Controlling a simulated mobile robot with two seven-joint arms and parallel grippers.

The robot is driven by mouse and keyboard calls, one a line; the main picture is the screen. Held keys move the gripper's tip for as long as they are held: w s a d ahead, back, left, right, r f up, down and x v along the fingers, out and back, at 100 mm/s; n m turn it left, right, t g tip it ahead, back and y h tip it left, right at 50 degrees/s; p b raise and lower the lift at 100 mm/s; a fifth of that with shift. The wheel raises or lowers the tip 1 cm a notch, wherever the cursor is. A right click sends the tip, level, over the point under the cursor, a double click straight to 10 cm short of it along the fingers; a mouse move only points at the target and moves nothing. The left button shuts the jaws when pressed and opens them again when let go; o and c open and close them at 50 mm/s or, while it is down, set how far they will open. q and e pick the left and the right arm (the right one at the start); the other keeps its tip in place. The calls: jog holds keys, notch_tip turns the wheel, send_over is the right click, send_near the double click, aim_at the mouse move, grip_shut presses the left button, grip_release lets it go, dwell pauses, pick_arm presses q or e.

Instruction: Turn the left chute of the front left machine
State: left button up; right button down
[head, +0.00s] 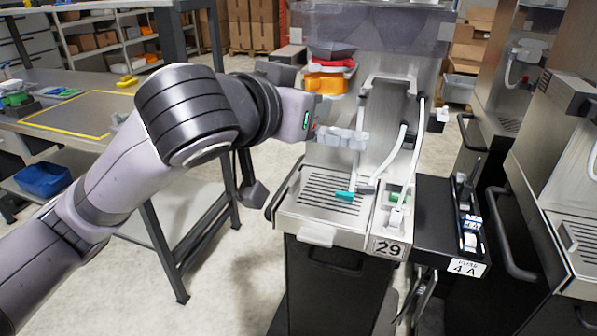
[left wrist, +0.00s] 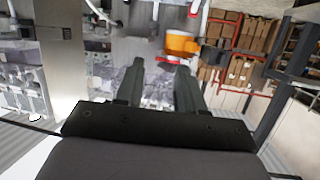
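The front left machine (head: 300,207) carries the number 29. At its upper left, an orange chute (head: 325,84) sits below a red ring (head: 333,67) and a dark hopper (head: 332,50). I take this as the left chute; its outlet direction is unclear. My left gripper (head: 345,136) reaches in from the left, in front of and below the chute in the picture. In the left wrist view, the two dark fingers of my left gripper (left wrist: 157,75) are apart with nothing between them. The orange chute (left wrist: 180,44) shows beyond the tips. Contact is not visible. My right gripper is out of view.
White spouts (head: 398,155) hang right of the chute above a slotted drip tray (head: 333,190). A black side unit (head: 455,225) adjoins the machine. More machines (head: 560,200) stand at right. A workbench (head: 75,105) stands at left, with floor between.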

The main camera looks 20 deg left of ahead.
pick_arm(q)
notch_tip(320, 180, down, 10)
jog(key=s+g, duration=0.1)
jog(key=g, duration=0.1)
jog(key=shift+s, duration=0.25)
jog(key=shift+r, duration=0.1)
jog(key=s+a+f+g, duration=0.2)
jog(key=s+f, duration=0.2)
jog(key=f, duration=0.5)
jog(key=s+a+f+g, duration=0.2)
jog(key=s+f, duration=0.3)
jog(key=f, duration=0.4)
jog(key=s+a+f+g+y, duration=0.3)
jog(key=s+a+f+g, duration=0.25)
jog(key=s+f, duration=0.75)
jog(key=w+d+f+t+h, duration=0.2)
jog(key=w+f+t, duration=0.3)
jog(key=f+t, duration=0.1)
jog(key=shift+f+t+p, duration=0.3)
jog(key=shift+t+p, duration=0.15)
jog(key=shift+t, duration=0.3)
